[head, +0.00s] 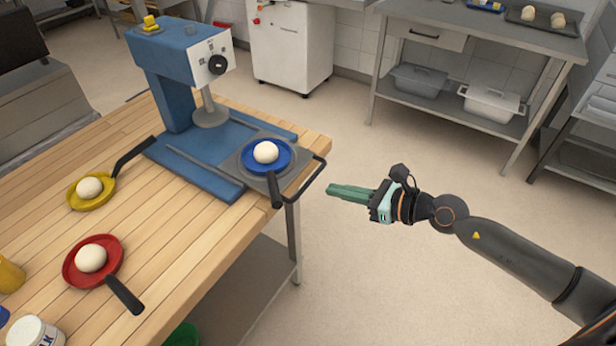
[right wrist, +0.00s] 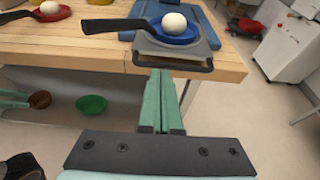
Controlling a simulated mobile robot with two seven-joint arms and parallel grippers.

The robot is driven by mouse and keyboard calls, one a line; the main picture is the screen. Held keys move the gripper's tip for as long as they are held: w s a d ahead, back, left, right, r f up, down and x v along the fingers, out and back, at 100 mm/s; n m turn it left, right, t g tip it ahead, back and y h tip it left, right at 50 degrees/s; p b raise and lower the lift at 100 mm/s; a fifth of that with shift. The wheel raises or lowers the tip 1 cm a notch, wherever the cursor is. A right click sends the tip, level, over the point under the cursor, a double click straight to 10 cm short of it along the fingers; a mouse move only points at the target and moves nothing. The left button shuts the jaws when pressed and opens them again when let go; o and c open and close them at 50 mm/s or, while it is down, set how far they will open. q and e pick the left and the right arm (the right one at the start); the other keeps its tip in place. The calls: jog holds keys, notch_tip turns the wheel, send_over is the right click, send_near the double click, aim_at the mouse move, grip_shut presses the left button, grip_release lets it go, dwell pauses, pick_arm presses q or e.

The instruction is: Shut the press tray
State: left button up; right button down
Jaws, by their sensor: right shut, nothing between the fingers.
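The blue press (head: 185,75) stands on the wooden table. Its grey press tray (head: 247,163) is slid out toward the table's right edge, with its dark handle (head: 313,180) jutting past the edge. A blue pan (head: 283,157) with a white dough ball (head: 265,152) sits on the tray. My right gripper (head: 330,190) is shut and empty, just right of the handle and apart from it in the head view. In the right wrist view its fingers (right wrist: 165,75) point toward the tray handle (right wrist: 175,62). Part of my left gripper (right wrist: 14,100) shows at the left edge there.
A yellow pan (head: 73,201) and a red pan (head: 68,274), each with a dough ball, lie on the table left of the press. A green bowl (right wrist: 91,105) is below the table. The floor (head: 345,130) right of the table is clear.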

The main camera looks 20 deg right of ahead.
aim_at(288, 180)
pick_arm(q)
jog(key=shift+s+r+p, duration=0.15)
jog(key=shift+r+p, duration=0.25)
pick_arm(e)
jog(key=x, duration=0.9)
jog(key=shift+w+a, duration=0.15)
jog(key=shift+a, duration=0.15)
